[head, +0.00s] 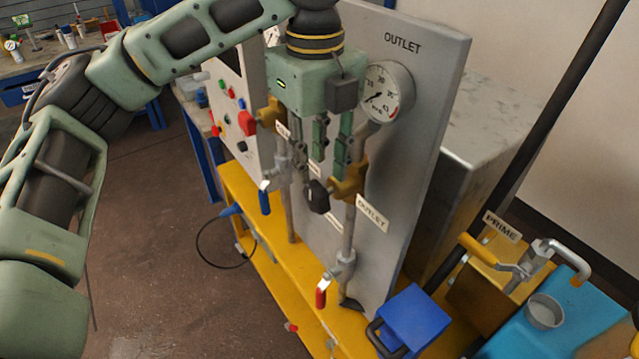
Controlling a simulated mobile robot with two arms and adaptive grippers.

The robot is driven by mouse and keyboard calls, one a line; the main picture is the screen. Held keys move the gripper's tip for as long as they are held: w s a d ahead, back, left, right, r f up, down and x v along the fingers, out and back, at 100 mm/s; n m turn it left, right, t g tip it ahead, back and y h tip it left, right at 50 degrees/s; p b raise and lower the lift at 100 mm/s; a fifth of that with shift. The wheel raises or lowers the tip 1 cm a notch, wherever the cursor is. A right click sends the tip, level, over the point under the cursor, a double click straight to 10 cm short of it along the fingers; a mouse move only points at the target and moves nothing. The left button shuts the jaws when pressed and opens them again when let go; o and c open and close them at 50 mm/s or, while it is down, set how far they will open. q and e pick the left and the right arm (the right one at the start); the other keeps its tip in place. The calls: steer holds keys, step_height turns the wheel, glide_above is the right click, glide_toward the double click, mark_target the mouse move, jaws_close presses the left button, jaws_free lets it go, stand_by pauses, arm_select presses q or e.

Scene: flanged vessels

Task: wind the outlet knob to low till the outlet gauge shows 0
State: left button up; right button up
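The outlet gauge (388,92) is a round white dial on the grey panel (410,160), under the word OUTLET. Its needle seems to point to the lower left; the exact reading is too small to tell. The outlet knob (318,197) is black and sits on a stem left of a brass valve body (351,178), above an OUTLET label. My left gripper (329,160) hangs in front of the panel, pointing down. Its two green fingers are apart, with their ends just above the knob; I cannot tell whether they touch it. My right gripper is not in view.
A second brass valve (270,113) with a red knob (247,123) is to the left. Levers in blue (264,201) and red (321,296) stick out below. A yellow bench (262,262) runs beneath.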

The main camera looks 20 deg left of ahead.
mark_target(316, 184)
arm_select(q)
step_height(316, 184, down, 4)
steer(key=shift+f+p, duration=0.3)
steer(key=shift+f, duration=0.4)
jaws_close()
steer(key=shift+r+p, duration=0.3)
steer(key=shift+p, duration=0.75)
steer(key=shift+w+a+f+g+h+p, duration=0.15)
steer(key=shift+g+h+p, duration=0.15)
steer(key=shift+h+p, duration=0.15)
steer(key=shift+f, duration=0.1)
